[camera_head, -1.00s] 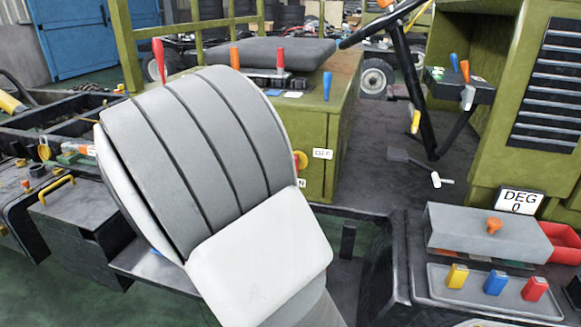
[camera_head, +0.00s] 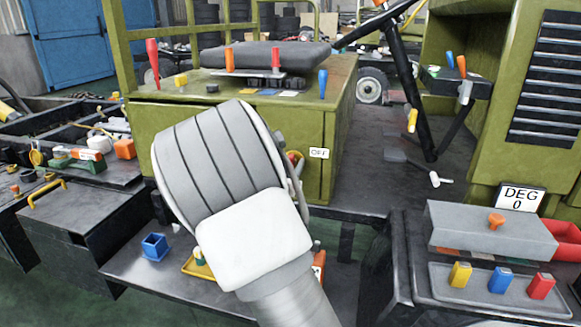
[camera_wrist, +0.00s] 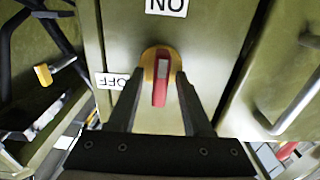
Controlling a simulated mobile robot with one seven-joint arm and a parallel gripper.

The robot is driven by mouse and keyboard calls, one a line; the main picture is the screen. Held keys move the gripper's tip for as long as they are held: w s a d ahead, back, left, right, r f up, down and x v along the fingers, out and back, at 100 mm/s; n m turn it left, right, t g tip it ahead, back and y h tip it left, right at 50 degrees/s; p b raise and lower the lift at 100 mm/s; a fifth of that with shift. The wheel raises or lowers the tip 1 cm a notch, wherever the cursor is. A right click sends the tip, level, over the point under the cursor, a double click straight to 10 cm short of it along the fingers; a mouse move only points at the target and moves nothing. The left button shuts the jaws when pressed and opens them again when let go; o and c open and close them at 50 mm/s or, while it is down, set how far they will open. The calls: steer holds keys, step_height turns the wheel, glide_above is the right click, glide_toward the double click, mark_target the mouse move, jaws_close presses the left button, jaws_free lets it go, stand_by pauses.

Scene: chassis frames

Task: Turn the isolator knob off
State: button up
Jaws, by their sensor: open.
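The isolator knob has a red handle (camera_wrist: 161,82) on a yellow round base (camera_wrist: 150,62), on the green cabinet panel in the wrist view. The handle lies upright in that picture, in line with the ON label (camera_wrist: 166,5). The OFF label (camera_wrist: 117,81) is to the left; both labels appear upside down. My gripper (camera_wrist: 161,88) is open, with one finger on each side of the handle; whether they touch it I cannot tell. In the head view my arm hides most of the knob and gripper, beside the OFF label (camera_head: 319,153).
A metal bar handle (camera_wrist: 292,105) is right of the knob in the wrist view. In the head view, a blue bin (camera_head: 155,246) sits on the low shelf.

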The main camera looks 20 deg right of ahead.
jaws_close()
steer(key=shift+r+n+p, duration=0.1)
steer(key=shift+n+p, duration=0.3)
steer(key=shift+p, duration=0.1)
steer(key=n+p, duration=0.2)
steer(key=p, duration=0.1)
steer(key=shift+a+r+n, duration=0.1)
steer(key=shift+r+n, duration=0.05)
steer(key=shift+n, duration=0.15)
steer(key=n+p, duration=0.5)
steer(key=shift+w+a+n, duration=0.1)
steer(key=shift+n, duration=0.2)
steer(key=n+p, duration=0.1)
steer(key=n, duration=0.1)
steer(key=n+p, duration=0.2)
steer(key=shift+f, duration=0.3)
steer(key=shift+f+n+p, duration=0.15)
steer(key=shift+n+p, duration=0.4)
steer(key=shift+n, duration=0.7)
steer(key=shift+f+n+p, duration=0.1)
steer(key=shift+n+p, duration=0.45)
steer(key=shift+n, duration=0.7)
